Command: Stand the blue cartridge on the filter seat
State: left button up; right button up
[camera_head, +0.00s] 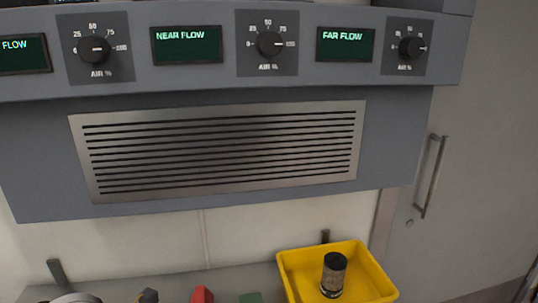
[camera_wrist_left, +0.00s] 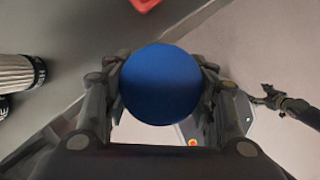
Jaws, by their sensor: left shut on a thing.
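The blue cartridge (camera_wrist_left: 160,84) shows in the left wrist view as a round blue end. My left gripper (camera_wrist_left: 162,100) is shut on it, with a finger on each side. The cartridge's far end and its height above the surface are hidden. My left gripper cannot be made out in the head view. A dark jointed shape at the right of the left wrist view looks like my right gripper (camera_wrist_left: 268,98); its fingers are too small to read. I cannot make out the filter seat in either view.
A yellow bin (camera_head: 300,277) at the lower right holds a dark-capped cartridge (camera_head: 333,276). Red (camera_head: 202,295) and green (camera_head: 251,298) things show at the bottom edge. A ribbed pale cylinder (camera_wrist_left: 17,75) lies left in the wrist view. A vented grey panel (camera_head: 400,130) overhangs the back.

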pick_arm(q)
jog(key=m, duration=0.1)
jog(key=d+m+h, duration=0.1)
jog(key=m, duration=0.1)
jog(key=shift+f+g, duration=0.2)
jog(key=shift+g, duration=0.2)
jog(key=m, duration=0.1)
jog(key=d+m, duration=0.1)
jog(key=m, duration=0.1)
jog(key=m+g+h, duration=0.1)
jog(key=shift+s+d+f+m, duration=0.2)
jog(key=shift+d+m, duration=0.05)
jog(key=shift+m, duration=0.15)
jog(key=r+m+g+y, duration=0.1)
jog(key=m+g, duration=0.1)
jog(key=m, duration=0.5)
jog(key=r+m+g+y, duration=0.1)
jog(key=m+g, duration=0.1)
jog(key=m, duration=0.6)
jog(key=s+r+m+g+y, duration=0.1)
jog(key=m+g+y, duration=0.1)
jog(key=m, duration=0.6)
jog(key=shift+s+a+r+g, duration=0.1)
jog(key=shift+a+r+g, duration=0.05)
jog(key=shift+g, duration=0.25)
jog(key=shift+r, duration=0.1)
